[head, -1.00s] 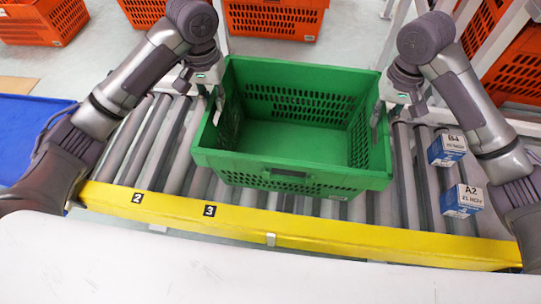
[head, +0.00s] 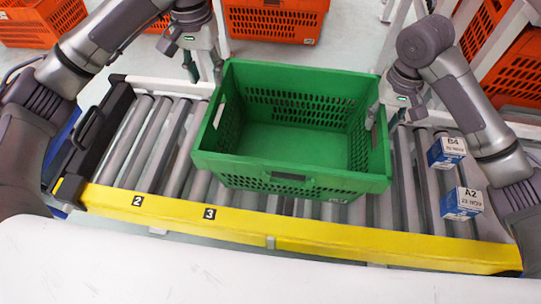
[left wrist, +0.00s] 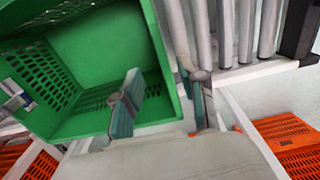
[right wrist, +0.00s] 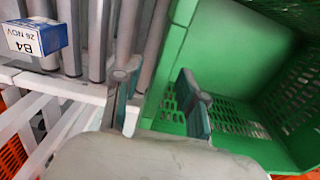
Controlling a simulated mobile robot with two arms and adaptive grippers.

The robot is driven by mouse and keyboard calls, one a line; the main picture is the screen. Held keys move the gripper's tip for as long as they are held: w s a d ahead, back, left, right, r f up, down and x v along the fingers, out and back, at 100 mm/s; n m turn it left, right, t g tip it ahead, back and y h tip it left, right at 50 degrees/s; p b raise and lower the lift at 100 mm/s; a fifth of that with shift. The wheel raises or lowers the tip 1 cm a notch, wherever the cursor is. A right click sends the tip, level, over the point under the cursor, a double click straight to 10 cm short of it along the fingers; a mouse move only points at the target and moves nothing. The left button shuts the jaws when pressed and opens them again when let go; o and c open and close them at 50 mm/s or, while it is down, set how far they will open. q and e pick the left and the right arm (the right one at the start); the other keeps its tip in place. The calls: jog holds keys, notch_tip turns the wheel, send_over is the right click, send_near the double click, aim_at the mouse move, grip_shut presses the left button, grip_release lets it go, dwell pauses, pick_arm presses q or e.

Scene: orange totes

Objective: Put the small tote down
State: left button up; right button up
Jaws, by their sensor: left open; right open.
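The small tote is a green, empty, open-topped crate (head: 290,172) standing upright on the roller conveyor in the head view. My left gripper (head: 205,78) is open at the tote's far left corner. In the left wrist view its fingers (left wrist: 160,98) are spread, with the tote (left wrist: 100,60) to their left; one finger overlaps the tote in the picture. My right gripper (head: 384,112) is open at the tote's right side wall. In the right wrist view its fingers (right wrist: 158,92) stand either side of the tote's wall (right wrist: 170,60). Exact contact cannot be told.
The conveyor has a yellow front rail (head: 300,241) and a black end stop (head: 92,145) at the left. Boxes marked B4 (head: 447,152) and A2 (head: 462,203) sit on the rollers to the right. Orange totes (head: 275,20) stand behind. Rollers left of the tote are clear.

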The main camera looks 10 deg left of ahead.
jog(key=shift+r, duration=0.25)
pick_arm(q)
notch_tip(320, 180, up, 3)
jog(key=shift+f, duration=0.1)
pick_arm(e)
notch_tip(320, 180, up, 12)
jog(key=shift+f, duration=0.25)
dwell(0.4)
